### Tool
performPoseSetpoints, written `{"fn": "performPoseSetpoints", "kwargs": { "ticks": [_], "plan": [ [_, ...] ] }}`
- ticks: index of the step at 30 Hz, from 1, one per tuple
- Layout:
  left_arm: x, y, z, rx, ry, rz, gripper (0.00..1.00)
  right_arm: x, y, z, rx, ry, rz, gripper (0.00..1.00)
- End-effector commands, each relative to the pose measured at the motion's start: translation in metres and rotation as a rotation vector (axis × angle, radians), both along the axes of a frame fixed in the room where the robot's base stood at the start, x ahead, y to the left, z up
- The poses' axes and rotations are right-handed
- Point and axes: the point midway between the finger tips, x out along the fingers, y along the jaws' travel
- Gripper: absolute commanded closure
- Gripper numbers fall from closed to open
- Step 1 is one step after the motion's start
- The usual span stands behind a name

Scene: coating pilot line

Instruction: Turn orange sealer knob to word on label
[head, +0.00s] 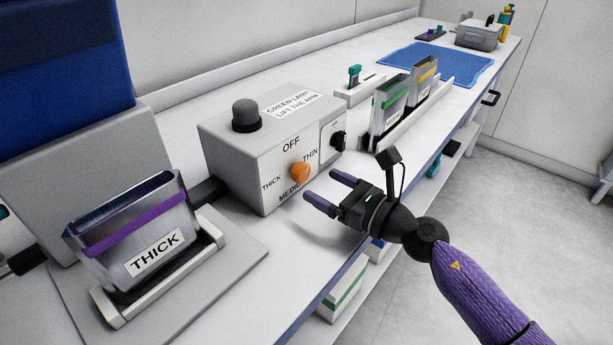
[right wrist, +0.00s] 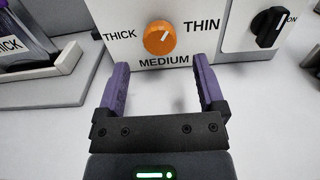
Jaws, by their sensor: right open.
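The orange sealer knob (head: 300,172) is on the front of a grey control box (head: 235,155), with OFF above, THICK left, THIN right and MEDIUM below. In the right wrist view, the knob (right wrist: 160,38) has a white mark slanting up and right, towards the THIN side. A clear pouch with a purple band (head: 130,225) stands in a holder at left; its label (head: 155,253) reads THICK. My right gripper (head: 325,189) is open and empty, in front of and slightly below the knob, not touching it. Its fingers (right wrist: 160,88) point at the panel. My left gripper is out of view.
A black ON switch (head: 338,141) is right of the knob. A dark grey lamp dome (head: 246,114) and a GREEN LAMP, LIFT THE ARM label (head: 291,103) are on top. Pouches (head: 392,112) stand in a rack behind. A blue mat (head: 432,63) lies farther back.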

Motion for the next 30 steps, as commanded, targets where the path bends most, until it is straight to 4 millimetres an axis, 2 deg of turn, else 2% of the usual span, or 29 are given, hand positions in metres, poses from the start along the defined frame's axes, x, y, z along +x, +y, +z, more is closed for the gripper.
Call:
{"fn": "performPoseSetpoints", "kwargs": {
  "ticks": [3, 7, 18, 30],
  "plan": [
    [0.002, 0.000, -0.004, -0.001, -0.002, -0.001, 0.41, 0.018, 0.018, 0.000, 0.004, 0.001, 0.001, 0.12],
    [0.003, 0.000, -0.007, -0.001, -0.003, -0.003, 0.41, 0.030, 0.030, -0.001, 0.003, 0.001, 0.000, 0.12],
    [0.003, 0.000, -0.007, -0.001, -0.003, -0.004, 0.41, 0.035, 0.035, 0.000, 0.001, 0.003, 0.000, 0.12],
    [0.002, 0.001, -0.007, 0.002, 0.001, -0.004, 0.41, 0.035, 0.035, -0.001, 0.001, 0.003, 0.000, 0.96]
  ]
}}
